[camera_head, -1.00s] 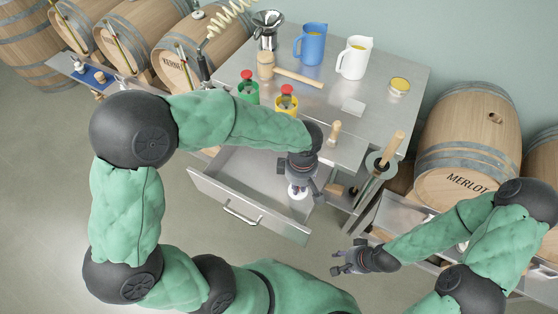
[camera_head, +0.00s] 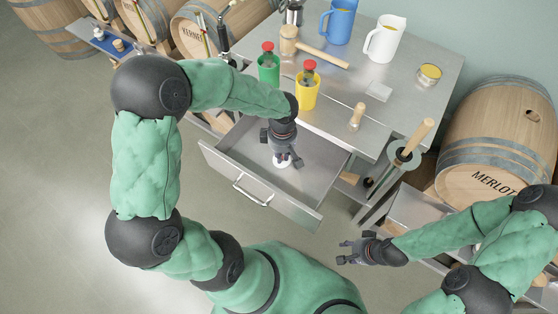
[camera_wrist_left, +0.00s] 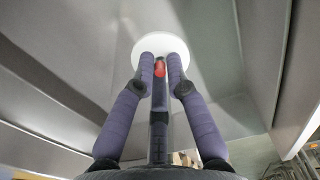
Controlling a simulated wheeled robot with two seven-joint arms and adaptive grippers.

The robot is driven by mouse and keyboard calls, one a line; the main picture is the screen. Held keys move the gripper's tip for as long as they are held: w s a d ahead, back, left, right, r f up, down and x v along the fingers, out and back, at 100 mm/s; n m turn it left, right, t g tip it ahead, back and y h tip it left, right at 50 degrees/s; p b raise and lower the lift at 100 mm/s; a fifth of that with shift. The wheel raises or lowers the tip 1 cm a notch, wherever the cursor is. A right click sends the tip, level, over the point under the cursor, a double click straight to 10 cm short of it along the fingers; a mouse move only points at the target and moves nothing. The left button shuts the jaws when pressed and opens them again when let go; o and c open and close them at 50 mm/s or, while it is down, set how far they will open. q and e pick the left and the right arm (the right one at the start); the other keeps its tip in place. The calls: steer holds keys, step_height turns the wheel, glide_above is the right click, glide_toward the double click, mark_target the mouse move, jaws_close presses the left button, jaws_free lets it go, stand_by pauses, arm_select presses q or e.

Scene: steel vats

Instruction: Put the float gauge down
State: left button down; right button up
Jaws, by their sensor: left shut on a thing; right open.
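The float gauge shows as a white round disc (camera_head: 288,162) under my left gripper (camera_head: 281,150), inside the open drawer (camera_head: 232,172). In the left wrist view the white disc (camera_wrist_left: 150,46) lies just beyond the fingertips, with a red part between them. My left gripper (camera_wrist_left: 160,66) is shut on the gauge and points down. The fingers hide much of the gauge. I cannot tell whether the disc touches the drawer floor. My right gripper (camera_head: 352,252) is open and empty, outside the drawer at its lower right.
A Merlot barrel (camera_head: 495,145) stands right. The drawer's floor looks bare around the gauge.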

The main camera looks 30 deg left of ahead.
arm_select(q)
steer(key=shift+w+a+f, duration=0.15)
steer(key=shift+a+f, duration=0.4)
steer(key=shift+f, duration=0.15)
step_height(320, 180, down, 3)
steer(key=shift+a+f+b, duration=0.15)
steer(key=shift+f+b, duration=0.05)
steer(key=shift+b, duration=0.6)
steer(key=shift+r, duration=0.1)
steer(key=shift+f, duration=0.2)
steer(key=c, duration=1.3)
jaws_free()
steer(key=shift+o, duration=0.2)
